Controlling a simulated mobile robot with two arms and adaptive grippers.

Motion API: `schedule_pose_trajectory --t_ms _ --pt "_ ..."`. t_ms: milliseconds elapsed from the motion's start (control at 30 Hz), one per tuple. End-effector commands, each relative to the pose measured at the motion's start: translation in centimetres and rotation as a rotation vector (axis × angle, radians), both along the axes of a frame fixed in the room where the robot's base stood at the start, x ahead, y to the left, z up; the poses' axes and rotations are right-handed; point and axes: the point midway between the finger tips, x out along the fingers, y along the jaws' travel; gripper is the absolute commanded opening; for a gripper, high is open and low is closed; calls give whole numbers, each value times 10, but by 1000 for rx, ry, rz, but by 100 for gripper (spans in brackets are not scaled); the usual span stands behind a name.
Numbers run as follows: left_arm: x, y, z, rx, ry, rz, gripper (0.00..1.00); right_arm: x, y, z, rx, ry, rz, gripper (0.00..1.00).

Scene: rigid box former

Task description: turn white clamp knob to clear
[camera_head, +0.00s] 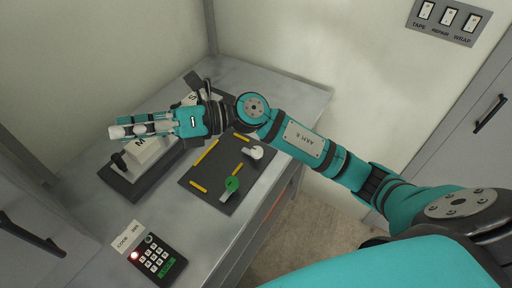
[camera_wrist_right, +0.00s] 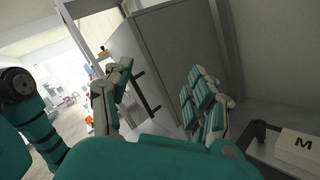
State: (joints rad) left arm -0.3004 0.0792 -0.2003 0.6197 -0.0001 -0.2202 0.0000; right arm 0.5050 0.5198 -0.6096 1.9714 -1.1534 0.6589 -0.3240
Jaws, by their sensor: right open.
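The white clamp knob (camera_head: 254,152) sits on the dark panel (camera_head: 212,178) on the grey bench, near the panel's right corner. My right arm crosses in from the right, and its gripper (camera_head: 125,130) is well left of the white knob. The gripper is open and empty, held near the white block marked M (camera_head: 146,150). In the right wrist view the open fingers (camera_wrist_right: 160,95) are spread apart with nothing between them. The M block (camera_wrist_right: 302,144) shows there at the right edge. My left gripper is not in view.
A green knob (camera_head: 231,185) stands on the same panel, with yellow marker bars around. A keypad (camera_head: 158,260) with a red light sits at the bench's near end. A wall switch plate (camera_head: 447,18) is at upper right. A grey cabinet (camera_wrist_right: 170,55) shows in the wrist view.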

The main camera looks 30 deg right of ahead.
Motion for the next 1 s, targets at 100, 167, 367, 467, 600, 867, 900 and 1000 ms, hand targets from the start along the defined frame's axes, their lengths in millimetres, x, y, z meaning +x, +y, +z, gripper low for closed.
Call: schedule_pose_trajectory --t_ms 100,167,367,467,600,867,900,1000 --pt "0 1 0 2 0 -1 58 -3 -8 -42 -347 -195 133 58" --pt "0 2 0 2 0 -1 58 1 -24 -64 -525 -268 193 58" --pt "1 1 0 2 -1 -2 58 31 -123 -113 -1121 -383 342 58" --pt "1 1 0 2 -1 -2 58 45 -181 -115 -1373 -366 385 58" --pt "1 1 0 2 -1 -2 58 53 -243 -104 -1610 -305 418 58" --pt "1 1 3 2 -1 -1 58 53 -274 -102 -1724 -252 438 58" --pt "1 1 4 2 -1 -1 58 53 -274 -107 -1722 -251 439 58" --pt "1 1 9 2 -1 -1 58 52 -274 -124 -1721 -252 440 58"
